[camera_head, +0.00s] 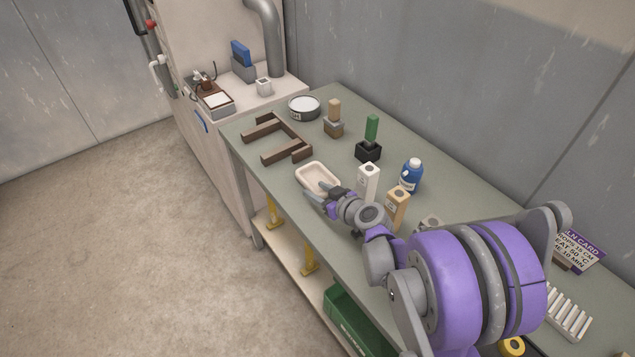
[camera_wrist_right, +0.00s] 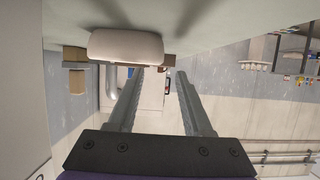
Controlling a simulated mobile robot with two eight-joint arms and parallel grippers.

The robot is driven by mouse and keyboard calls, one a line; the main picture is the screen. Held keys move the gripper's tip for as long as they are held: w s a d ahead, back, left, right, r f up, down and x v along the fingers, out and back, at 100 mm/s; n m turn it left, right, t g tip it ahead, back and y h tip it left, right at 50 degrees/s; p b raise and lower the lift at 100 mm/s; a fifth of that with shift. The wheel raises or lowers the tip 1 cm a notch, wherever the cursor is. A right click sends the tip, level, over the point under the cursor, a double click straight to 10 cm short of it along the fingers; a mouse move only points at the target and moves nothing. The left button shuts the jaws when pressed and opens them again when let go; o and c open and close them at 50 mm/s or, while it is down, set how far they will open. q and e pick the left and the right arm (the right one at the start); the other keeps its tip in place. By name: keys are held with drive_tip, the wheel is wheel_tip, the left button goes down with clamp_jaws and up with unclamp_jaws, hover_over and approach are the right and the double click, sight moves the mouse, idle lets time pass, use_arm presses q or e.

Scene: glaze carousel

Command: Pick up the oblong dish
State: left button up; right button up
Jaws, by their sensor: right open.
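The oblong dish (camera_head: 317,176) is pale pinkish-cream with rounded corners and a raised rim. It stands upright near the front edge of the green-grey table in the head view. My right gripper (camera_head: 316,192) is open and empty at the dish's near side, its fingertips close to the rim. In the right wrist view the picture is upside down. The dish (camera_wrist_right: 125,46) lies mostly left of the gap between the fingers (camera_wrist_right: 160,76), with the left fingertip near its rim. I cannot tell whether they touch. My left gripper is out of view.
A brown bracket-shaped frame (camera_head: 268,127) stands behind the dish. A white block (camera_head: 368,181), a tan block (camera_head: 397,207), a blue bottle (camera_head: 411,176) and a black holder (camera_head: 368,151) with a green piece stand to the right. A round tin (camera_head: 304,107) stands farther back.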

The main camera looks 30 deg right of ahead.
sight(307, 183)
drive_tip(key=x, duration=0.5)
drive_tip(key=shift+d, duration=0.15)
clamp_jaws()
drive_tip(key=shift+r, duration=0.1)
idle(1.1)
